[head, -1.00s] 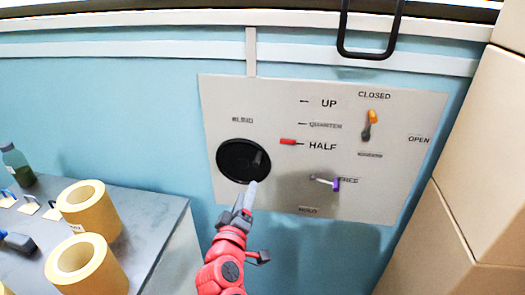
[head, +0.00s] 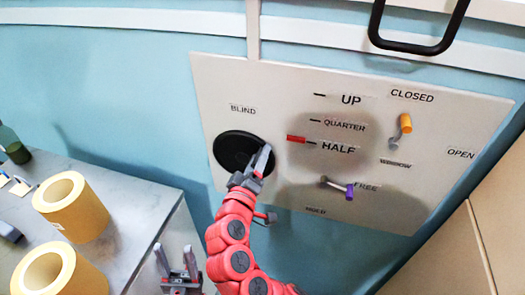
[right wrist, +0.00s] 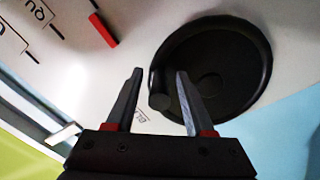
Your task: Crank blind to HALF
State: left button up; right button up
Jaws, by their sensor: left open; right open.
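The black round blind crank (head: 232,150) is on a pale wall panel under the word BLIND. My right gripper (head: 259,163) is at the crank's right side, with its fingers open. In the right wrist view, the crank disc (right wrist: 225,50) lies behind the fingers, and its dark knob (right wrist: 160,101) shows between the open fingertips (right wrist: 158,75). I cannot tell if they touch it. The red marker (head: 297,139) is beside the HALF line, below QUARTER. The purple-tipped lever (head: 349,192) points towards FREE. My left gripper (head: 177,262) is open and empty, low by the bench.
An orange-tipped window lever (head: 405,124) points up towards CLOSED. A black bar handle (head: 415,47) is above the panel. Yellow paper rolls (head: 85,220) stand on a grey bench (head: 140,205) at left. Beige boxes (head: 450,250) stand at the right.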

jog(key=shift+s, duration=0.1)
grip_shut()
dwell(1.3)
